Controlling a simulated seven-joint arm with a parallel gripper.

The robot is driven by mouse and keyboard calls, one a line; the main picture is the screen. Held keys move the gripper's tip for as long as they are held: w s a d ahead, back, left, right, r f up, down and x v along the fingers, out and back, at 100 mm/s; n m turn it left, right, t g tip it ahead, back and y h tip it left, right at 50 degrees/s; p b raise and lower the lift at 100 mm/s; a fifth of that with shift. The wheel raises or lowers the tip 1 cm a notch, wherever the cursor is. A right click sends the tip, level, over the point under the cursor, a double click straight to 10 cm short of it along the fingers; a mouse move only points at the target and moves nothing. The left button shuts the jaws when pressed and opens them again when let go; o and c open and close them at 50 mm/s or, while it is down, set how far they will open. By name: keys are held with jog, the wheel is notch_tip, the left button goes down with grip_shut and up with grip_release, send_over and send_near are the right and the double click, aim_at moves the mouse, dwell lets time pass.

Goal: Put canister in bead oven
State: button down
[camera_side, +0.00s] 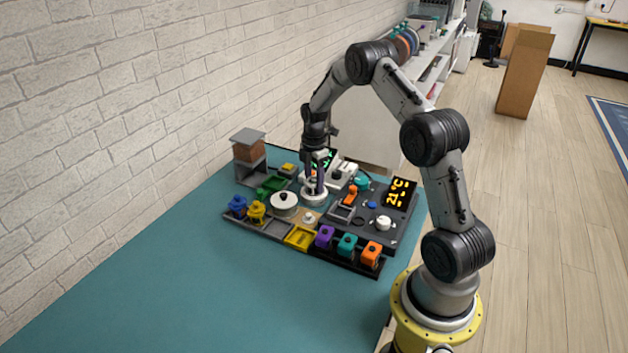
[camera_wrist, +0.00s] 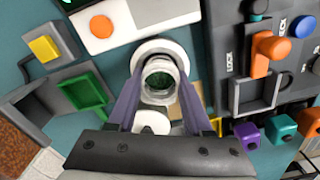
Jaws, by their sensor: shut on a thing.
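My gripper (camera_side: 314,184) is shut on a small round canister with a pale rim and dark green contents (camera_wrist: 160,82). The canister sits between the two purple fingers (camera_wrist: 160,92) in the wrist view, over a white round base (camera_wrist: 152,47). I cannot tell whether it touches that base. In the side view the fingers largely hide the canister. A dark panel (camera_side: 378,222) with a lit "21°C" display (camera_side: 398,192) stands to the right, with an orange lever (camera_wrist: 266,52) and a blue knob (camera_wrist: 303,27). I cannot tell for sure which unit is the bead oven.
A white unit with an orange button (camera_wrist: 101,27) is close by. A green tray (camera_wrist: 85,92), a yellow block (camera_wrist: 44,48) and a white round pot (camera_side: 284,200) crowd the left. Purple, teal and orange blocks (camera_side: 372,250) line the front. The teal table front (camera_side: 220,290) is clear.

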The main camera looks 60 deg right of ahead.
jog(key=shift+f, duration=0.45)
dwell(0.3)
jog(key=shift+c, duration=1.2)
grip_release()
notch_tip(320, 180, up, 7)
